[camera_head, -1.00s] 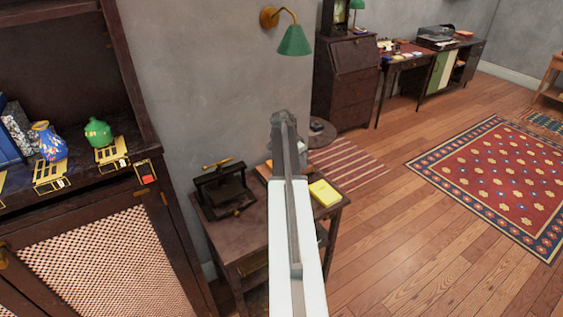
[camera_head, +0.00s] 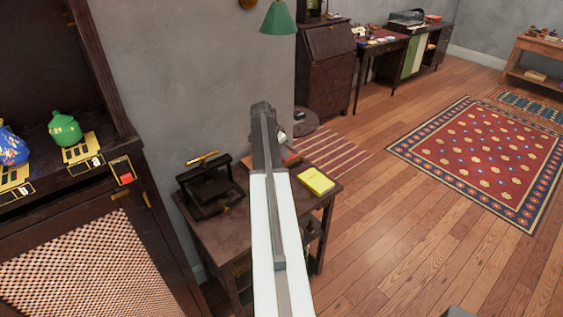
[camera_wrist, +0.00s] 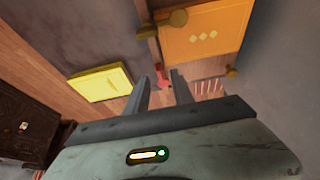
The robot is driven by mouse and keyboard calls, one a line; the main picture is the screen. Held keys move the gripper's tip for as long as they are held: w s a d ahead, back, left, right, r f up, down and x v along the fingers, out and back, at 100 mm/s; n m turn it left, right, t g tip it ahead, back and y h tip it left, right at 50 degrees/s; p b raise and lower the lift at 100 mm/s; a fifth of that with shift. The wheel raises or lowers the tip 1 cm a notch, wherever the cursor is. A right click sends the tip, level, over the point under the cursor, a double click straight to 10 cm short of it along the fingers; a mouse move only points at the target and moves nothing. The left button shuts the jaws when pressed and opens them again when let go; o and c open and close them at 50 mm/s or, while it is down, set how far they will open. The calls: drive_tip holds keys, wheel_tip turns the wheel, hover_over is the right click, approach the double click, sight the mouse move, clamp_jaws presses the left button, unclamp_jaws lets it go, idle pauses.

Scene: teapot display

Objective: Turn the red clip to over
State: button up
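A small red piece (camera_wrist: 162,75), which looks like the red clip, shows in the wrist view at the edge of an orange panel (camera_wrist: 202,33) with pale diamond marks. My gripper (camera_wrist: 160,84) is open, its two fingers apart and nothing seen held between them. The red piece appears in the gap just beyond the fingertips; I cannot tell the distance or whether they touch. In the head view my arm reaches over the small dark table (camera_head: 215,238) and hides most of the orange thing, and the clip cannot be made out there.
A yellow book (camera_head: 316,181) lies on the table beside my arm, and a dark device with a brass bar (camera_head: 207,187) stands at its left. The floor at right is open.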

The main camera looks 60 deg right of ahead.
drive_tip(key=shift+b+x, duration=0.4)
drive_tip(key=shift+x, duration=0.65)
clamp_jaws()
drive_tip(key=shift+w+a, duration=0.1)
drive_tip(key=shift+a, duration=0.05)
